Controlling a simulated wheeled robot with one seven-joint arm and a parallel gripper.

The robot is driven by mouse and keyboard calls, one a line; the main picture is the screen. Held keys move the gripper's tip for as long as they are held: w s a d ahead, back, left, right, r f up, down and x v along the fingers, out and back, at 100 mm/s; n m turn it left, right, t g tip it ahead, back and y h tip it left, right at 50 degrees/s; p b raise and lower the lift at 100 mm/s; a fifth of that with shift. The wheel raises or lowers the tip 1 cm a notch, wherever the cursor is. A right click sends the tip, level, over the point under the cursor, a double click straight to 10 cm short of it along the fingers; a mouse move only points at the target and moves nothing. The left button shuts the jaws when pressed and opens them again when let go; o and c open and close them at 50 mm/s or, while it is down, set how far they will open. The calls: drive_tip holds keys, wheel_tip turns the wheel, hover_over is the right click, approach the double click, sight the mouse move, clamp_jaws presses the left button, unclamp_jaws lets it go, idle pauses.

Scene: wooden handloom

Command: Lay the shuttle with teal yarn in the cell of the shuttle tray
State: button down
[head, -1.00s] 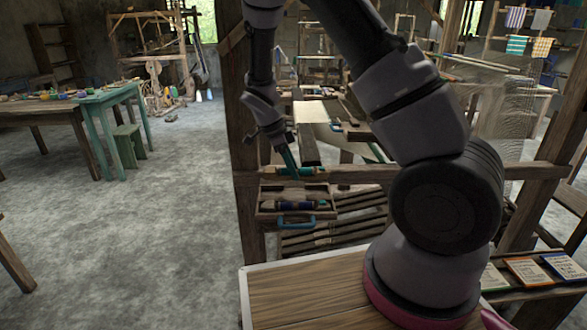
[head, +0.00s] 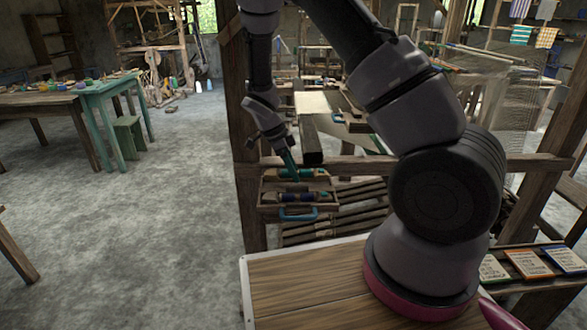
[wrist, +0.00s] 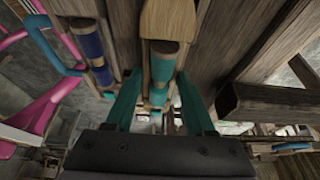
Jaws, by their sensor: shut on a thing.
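The shuttle with teal yarn (head: 302,173) is at the back of the wooden shuttle tray (head: 327,208). In the wrist view the teal-wound shuttle (wrist: 163,65) runs lengthwise between my two teal fingers, its pale wooden end pointing up the picture. My gripper (head: 295,174) is shut on this shuttle; it shows in the wrist view too (wrist: 160,88). The shuttle lies low over or in the tray's rear part, beside a shuttle with dark blue yarn (head: 298,197). I cannot tell whether it touches the cell floor.
A blue handle (head: 299,214) is on the tray's front. A wooden loom post (head: 249,150) stands close to the left of the tray, and a horizontal beam (head: 375,166) passes behind it. Slats (head: 335,227) lie below.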

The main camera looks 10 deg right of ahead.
drive_tip(key=shift+f, duration=1.3)
drive_tip(key=shift+c, duration=0.8)
unclamp_jaws()
drive_tip(key=v, duration=1.1)
